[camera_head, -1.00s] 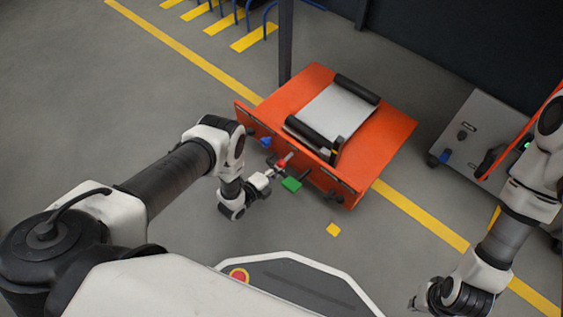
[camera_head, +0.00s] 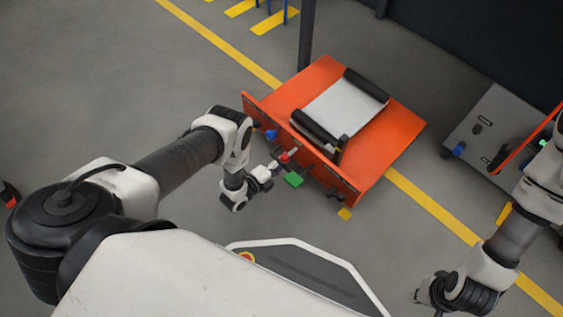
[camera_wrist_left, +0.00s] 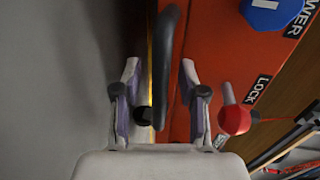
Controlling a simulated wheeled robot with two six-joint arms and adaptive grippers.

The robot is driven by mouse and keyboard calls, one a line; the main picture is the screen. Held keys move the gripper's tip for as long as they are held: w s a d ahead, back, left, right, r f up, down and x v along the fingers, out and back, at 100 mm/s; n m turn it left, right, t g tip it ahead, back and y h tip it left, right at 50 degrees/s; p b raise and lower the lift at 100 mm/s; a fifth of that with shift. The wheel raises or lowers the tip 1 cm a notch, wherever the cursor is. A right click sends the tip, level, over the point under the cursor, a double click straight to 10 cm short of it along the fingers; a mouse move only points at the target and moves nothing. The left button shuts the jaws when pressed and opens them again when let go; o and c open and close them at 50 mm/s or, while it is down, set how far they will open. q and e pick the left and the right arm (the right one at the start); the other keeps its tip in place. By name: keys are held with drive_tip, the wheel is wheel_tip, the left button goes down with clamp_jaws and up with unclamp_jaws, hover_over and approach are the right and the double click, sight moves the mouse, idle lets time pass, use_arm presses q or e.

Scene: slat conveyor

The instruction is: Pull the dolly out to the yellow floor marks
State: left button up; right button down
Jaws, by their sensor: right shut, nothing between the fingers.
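The orange dolly (camera_head: 390,150) carries a pale sheet (camera_head: 343,105) between black rollers and stands across the yellow floor line. A small yellow floor mark (camera_head: 345,214) lies right by its near corner. My left gripper (camera_head: 276,166) is at the dolly's front panel. In the left wrist view a black bar handle (camera_wrist_left: 164,70) runs between its fingers (camera_wrist_left: 160,95), with gaps on both sides. A red ball knob (camera_wrist_left: 235,120) by the LOCK label is close to the right finger. My right gripper (camera_head: 435,300) is shut and empty at the lower right, away from the dolly.
A dark post (camera_head: 306,35) stands just behind the dolly. A grey cabinet (camera_head: 480,125) is on the right. Blue rails (camera_head: 285,12) and yellow stripes are at the top. The floor left of the dolly is clear.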

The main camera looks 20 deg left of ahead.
use_arm(q)
drive_tip(key=v, duration=1.2)
